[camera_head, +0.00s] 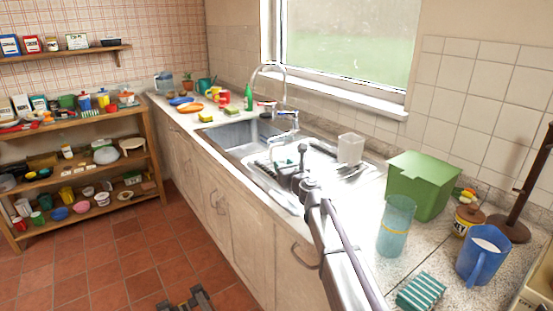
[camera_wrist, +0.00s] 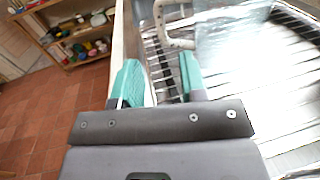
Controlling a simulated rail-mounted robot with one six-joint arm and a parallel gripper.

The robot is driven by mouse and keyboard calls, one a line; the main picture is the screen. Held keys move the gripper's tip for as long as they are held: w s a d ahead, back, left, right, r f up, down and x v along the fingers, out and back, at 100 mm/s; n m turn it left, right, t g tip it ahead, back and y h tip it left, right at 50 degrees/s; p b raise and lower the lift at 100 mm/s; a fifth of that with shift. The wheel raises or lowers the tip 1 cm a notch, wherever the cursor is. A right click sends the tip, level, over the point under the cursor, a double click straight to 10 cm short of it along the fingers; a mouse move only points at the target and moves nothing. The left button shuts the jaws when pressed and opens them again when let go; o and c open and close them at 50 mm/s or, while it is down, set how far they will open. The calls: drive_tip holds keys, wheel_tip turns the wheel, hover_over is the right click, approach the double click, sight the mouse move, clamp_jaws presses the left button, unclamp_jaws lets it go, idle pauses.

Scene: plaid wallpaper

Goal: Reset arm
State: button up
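My arm (camera_head: 335,250) reaches from the bottom right of the head view out over the near part of the sink (camera_head: 232,134). In the wrist view my gripper (camera_wrist: 160,80) has two teal fingers standing apart. Nothing shows held between them; only the metal sink area and the counter edge are seen through the gap. In the head view the fingertips are small and hard to make out against the sink.
A white cup (camera_head: 350,148), green box (camera_head: 424,185), clear tumbler (camera_head: 396,228), blue pitcher (camera_head: 482,257), honey jar (camera_head: 467,219) and striped sponge (camera_head: 421,291) stand near the arm. The curved faucet (camera_head: 283,90) rises behind the sink.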

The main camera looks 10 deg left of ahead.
drive_tip(key=shift+s+d, duration=0.3)
drive_tip(key=shift+s, duration=0.25)
drive_tip(key=s+d+r+n+g+p, duration=0.4)
drive_tip(key=s+r+n+g+p, duration=0.3)
drive_tip(key=s+n+p, duration=0.7)
drive_tip(key=s+d+r+n+g+h+p, duration=0.2)
drive_tip(key=s+d+n+g+h+p, duration=0.25)
drive_tip(key=s+d+n+p, duration=0.5)
drive_tip(key=s+d+r+n+g+h+p, duration=0.2)
drive_tip(key=s+d+n+g+h+p, duration=0.3)
drive_tip(key=s+d, duration=0.75)
wheel_tip(320, 180, down, 6)
drive_tip(key=s+a+n+t+b, duration=0.1)
drive_tip(key=a+b, duration=0.1)
drive_tip(key=b, duration=0.4)
